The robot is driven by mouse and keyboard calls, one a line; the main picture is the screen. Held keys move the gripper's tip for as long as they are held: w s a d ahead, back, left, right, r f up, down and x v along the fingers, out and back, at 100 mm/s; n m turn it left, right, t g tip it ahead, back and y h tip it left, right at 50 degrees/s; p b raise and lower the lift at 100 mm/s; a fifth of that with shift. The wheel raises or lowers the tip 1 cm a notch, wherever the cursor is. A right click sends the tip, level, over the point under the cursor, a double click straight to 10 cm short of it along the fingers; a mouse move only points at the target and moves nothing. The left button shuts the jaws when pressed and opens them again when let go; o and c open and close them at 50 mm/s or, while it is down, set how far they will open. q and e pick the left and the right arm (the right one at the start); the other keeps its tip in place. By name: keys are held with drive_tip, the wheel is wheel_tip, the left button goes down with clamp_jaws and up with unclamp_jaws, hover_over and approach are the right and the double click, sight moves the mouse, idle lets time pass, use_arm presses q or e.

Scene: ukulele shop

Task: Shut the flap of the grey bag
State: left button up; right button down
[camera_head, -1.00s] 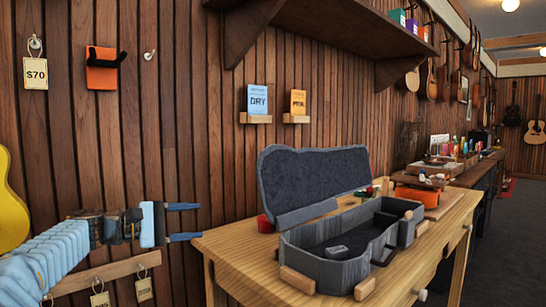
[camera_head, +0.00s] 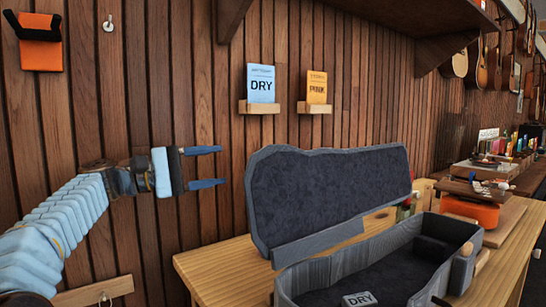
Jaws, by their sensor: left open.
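The grey bag (camera_head: 310,274) is a ukulele-shaped case lying open on the wooden table. Its flap (camera_head: 330,195) is the large lid with a dark plush lining, standing raised and leaning back along the bag's far side. A small packet marked DRY (camera_head: 359,299) lies inside the bag. My left gripper (camera_head: 221,167) comes in from the left and is open and empty. Its two blue fingers point right, towards the flap's left end, with a gap between in the picture. The bag's near part is cut off by the lower frame edge. My right gripper is not in view.
The wooden table (camera_head: 215,269) has bare top left of the bag. An orange item (camera_head: 470,211) sits at its right. A blue DRY packet (camera_head: 261,84) and a yellow packet (camera_head: 317,88) stand on small wall ledges above the flap. A wooden shelf overhangs higher up.

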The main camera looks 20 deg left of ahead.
sight(269, 158)
use_arm(q)
drive_tip(key=p+x, duration=0.2)
drive_tip(key=x, duration=1)
clamp_jaws()
